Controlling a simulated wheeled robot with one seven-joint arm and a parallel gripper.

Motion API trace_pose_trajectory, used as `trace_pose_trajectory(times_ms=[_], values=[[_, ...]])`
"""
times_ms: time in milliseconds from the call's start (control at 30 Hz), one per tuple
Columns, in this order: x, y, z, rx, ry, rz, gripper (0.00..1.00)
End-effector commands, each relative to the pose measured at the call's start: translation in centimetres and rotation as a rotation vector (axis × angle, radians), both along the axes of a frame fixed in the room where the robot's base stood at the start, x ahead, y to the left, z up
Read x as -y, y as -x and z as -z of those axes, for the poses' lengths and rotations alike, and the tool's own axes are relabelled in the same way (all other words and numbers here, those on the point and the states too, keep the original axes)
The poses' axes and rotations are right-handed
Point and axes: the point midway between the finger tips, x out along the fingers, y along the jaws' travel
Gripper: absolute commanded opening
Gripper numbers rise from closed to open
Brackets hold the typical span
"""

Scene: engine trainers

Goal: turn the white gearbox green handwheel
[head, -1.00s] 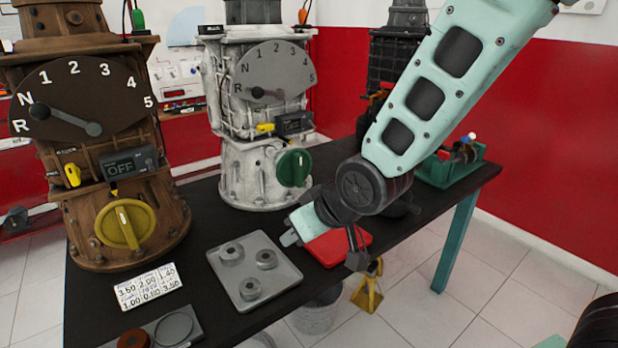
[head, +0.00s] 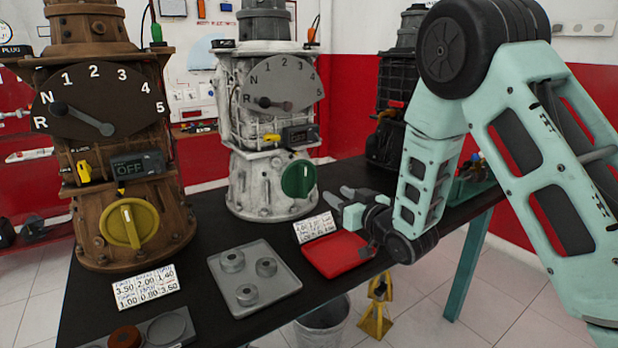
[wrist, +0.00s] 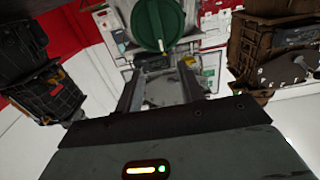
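The green handwheel (head: 299,179) is a round knob with a pale mark, low on the front of the white gearbox (head: 268,130). My gripper (head: 338,196) is to the right of the handwheel and a little below it in the head view, apart from it. Its fingers are spread with nothing between them. In the wrist view, which looks upside down, the handwheel (wrist: 158,22) is at the top, beyond the two open fingers (wrist: 160,88). The gearbox has a dial with N and R marks and a small dark display.
A brown gearbox (head: 108,130) with a yellow handwheel (head: 129,223) stands left. A black gearbox (head: 397,88) stands behind my arm. A grey tray (head: 275,296) with rings, a red tray (head: 325,262) and white number cards (head: 146,287) lie on the black table (head: 213,215).

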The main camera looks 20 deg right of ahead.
Motion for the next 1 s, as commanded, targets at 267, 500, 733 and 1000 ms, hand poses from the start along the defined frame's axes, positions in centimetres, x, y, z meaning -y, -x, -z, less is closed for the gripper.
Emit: trace_pose_trajectory(times_ms=[267,500,733,1000], values=[[-1.9,-5.6,-0.1,0.0,0.001,-0.002,0.38],[-3.3,-10.1,-0.1,0.0,0.001,-0.001,0.38],[-4.2,-12.7,0.0,-0.002,0.001,0.0,0.38],[-4.4,-13.4,0.0,-0.001,0.0,0.0,0.38]])
